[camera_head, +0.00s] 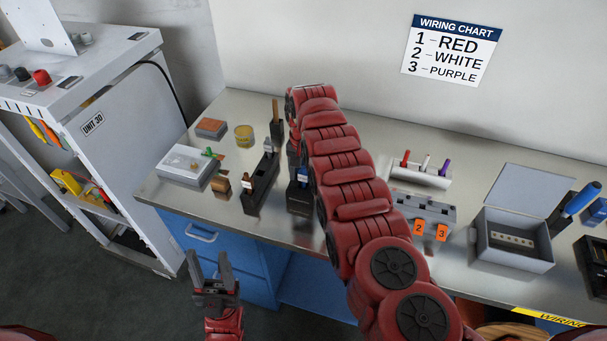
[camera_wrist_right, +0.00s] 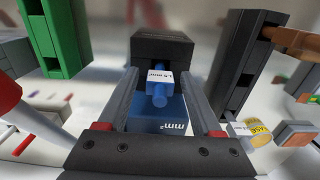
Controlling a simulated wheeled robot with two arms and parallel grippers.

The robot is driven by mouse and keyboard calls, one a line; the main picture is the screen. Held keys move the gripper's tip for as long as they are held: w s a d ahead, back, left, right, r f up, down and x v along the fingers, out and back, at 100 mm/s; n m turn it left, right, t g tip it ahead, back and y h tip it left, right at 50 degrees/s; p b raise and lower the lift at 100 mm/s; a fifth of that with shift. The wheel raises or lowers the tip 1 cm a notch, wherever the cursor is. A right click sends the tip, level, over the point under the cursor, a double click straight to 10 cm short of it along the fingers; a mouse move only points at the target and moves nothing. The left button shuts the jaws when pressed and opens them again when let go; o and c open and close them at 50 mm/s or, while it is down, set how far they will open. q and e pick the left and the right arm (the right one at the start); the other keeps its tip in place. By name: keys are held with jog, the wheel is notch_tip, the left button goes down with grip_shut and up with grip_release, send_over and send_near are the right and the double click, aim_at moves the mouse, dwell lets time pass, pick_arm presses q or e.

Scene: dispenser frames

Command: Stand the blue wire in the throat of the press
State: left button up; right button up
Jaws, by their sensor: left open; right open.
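The blue wire (camera_wrist_right: 158,98) is a short blue piece with a white size label. In the right wrist view it stands against a black block (camera_wrist_right: 160,45) above a blue face marked mm². My right gripper (camera_wrist_right: 161,78) is open, with its fingers on either side of the blue wire; I cannot tell whether they touch it. In the head view my right arm hides most of that gripper. My left gripper (camera_head: 209,262) is open and empty, low in front of the bench. I cannot tell for certain which black frame is the press.
Beside the right gripper stands a tall black frame (camera_wrist_right: 245,60). A green block (camera_wrist_right: 62,40) is close on the left in the wrist view.

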jog(key=shift+r, duration=0.3)
jog(key=shift+w+r, duration=0.1)
jog(key=shift+r, duration=0.3)
notch_tip(320, 180, up, 9)
jog(key=shift+d+b, duration=0.1)
jog(key=shift+b, duration=0.75)
jog(key=shift+r, duration=0.95)
